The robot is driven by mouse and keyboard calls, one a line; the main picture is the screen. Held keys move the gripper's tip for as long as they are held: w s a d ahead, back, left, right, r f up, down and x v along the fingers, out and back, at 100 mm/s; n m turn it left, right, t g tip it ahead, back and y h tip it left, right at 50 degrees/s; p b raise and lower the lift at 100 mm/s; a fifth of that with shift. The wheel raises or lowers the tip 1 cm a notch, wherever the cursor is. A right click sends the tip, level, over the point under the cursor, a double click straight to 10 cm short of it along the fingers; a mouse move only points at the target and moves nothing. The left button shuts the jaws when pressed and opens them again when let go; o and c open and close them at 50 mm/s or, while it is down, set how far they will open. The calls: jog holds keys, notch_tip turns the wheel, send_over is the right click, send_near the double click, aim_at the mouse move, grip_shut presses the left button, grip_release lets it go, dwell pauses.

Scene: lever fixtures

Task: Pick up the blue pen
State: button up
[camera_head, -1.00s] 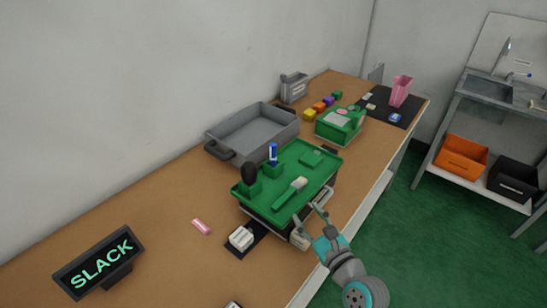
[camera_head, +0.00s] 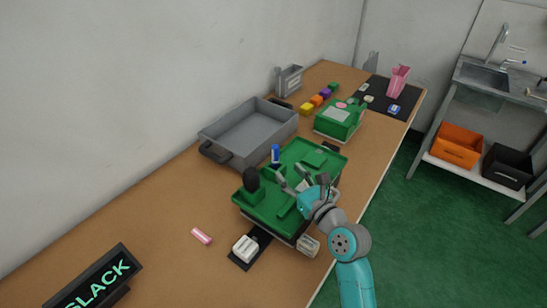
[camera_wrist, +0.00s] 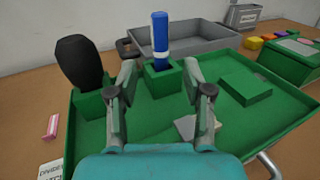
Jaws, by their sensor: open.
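The blue pen (camera_head: 275,152) stands upright in a small green holder on the green tray (camera_head: 322,160). In the wrist view the blue pen (camera_wrist: 160,38) has a white band low on its body and rises from the square green holder (camera_wrist: 163,77). My gripper (camera_head: 290,178) is open over the tray, on the near side of the pen. In the wrist view my gripper (camera_wrist: 160,75) has its two fingers apart, with the pen showing beyond and between them. The fingers do not appear to touch the pen.
A black rounded object (camera_wrist: 80,62) stands in another green holder left of the pen. A grey bin (camera_head: 250,135) sits behind the tray.

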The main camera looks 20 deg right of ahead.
aim_at(277, 160)
jog(key=x, duration=0.8)
jog(key=shift+w+d+f, duration=0.1)
jog(key=shift+w+f, duration=0.05)
jog(key=shift+f, duration=0.1)
jog(key=c, duration=0.9)
